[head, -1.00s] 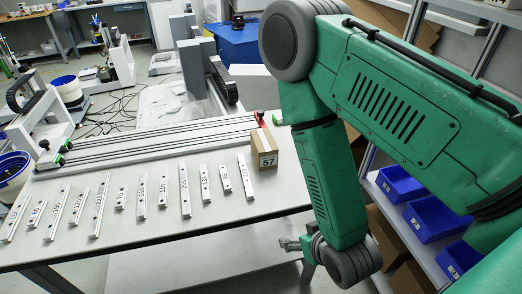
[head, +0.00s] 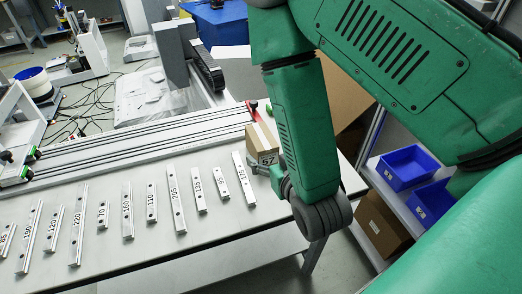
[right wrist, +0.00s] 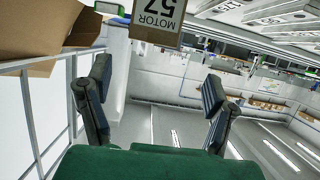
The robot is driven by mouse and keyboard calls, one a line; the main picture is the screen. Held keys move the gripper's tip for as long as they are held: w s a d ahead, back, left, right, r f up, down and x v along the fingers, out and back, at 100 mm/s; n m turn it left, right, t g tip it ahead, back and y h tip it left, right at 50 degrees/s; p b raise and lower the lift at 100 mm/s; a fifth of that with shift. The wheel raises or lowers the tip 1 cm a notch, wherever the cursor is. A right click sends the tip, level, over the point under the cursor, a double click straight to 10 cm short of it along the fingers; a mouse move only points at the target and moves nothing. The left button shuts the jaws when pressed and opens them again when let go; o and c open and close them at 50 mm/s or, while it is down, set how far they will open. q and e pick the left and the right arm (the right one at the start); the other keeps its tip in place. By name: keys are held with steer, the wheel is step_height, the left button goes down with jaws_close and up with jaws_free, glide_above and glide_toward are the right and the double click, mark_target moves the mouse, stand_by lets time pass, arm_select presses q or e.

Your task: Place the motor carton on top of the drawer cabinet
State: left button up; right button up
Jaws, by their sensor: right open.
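The motor carton (head: 262,143) is a small brown box with a white label reading 57. It stands on the right end of the white worktable (head: 150,248), at the end of the row of metal bars. In the right wrist view the carton (right wrist: 157,22) shows at the top, beyond the fingertips, with the label MOTOR 57. My right gripper (right wrist: 157,90) is open, with nothing between its fingers. In the head view it is mostly hidden behind my green arm, close beside the carton. I cannot make out the drawer cabinet. My left gripper is not in view.
Numbered metal bars (head: 127,210) lie in a row left of the carton. Long rails (head: 130,145) run behind them, with a red-tipped end by the carton. Blue bins (head: 408,170) stand on a shelf at right, above a brown box (head: 380,225).

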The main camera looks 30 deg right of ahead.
mark_target(263, 138)
steer(key=x, duration=0.2)
steer(key=b+x, duration=0.1)
steer(key=shift+w+a+f, duration=0.15)
steer(key=shift+w+a, duration=0.2)
steer(key=shift+w, duration=0.1)
steer(key=w+d, duration=0.1)
steer(key=w+d+f, duration=0.1)
steer(key=w+d, duration=0.1)
steer(key=shift+w+d+f, duration=0.1)
steer(key=shift+d+f, duration=0.1)
steer(key=x, duration=0.2)
steer(key=shift+w+f+b, duration=0.15)
steer(key=shift+w+b, duration=0.15)
steer(key=shift+w, duration=0.1)
steer(key=shift+w+a, duration=0.15)
steer(key=shift+w, duration=0.2)
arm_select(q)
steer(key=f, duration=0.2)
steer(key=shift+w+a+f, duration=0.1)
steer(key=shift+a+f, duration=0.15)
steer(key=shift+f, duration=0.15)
arm_select(e)
steer(key=shift+w+a, duration=0.1)
steer(key=shift+a, duration=0.15)
steer(key=shift+d, duration=0.25)
steer(key=c, duration=1.3)
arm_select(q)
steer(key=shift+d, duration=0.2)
arm_select(e)
steer(key=c, duration=0.4)
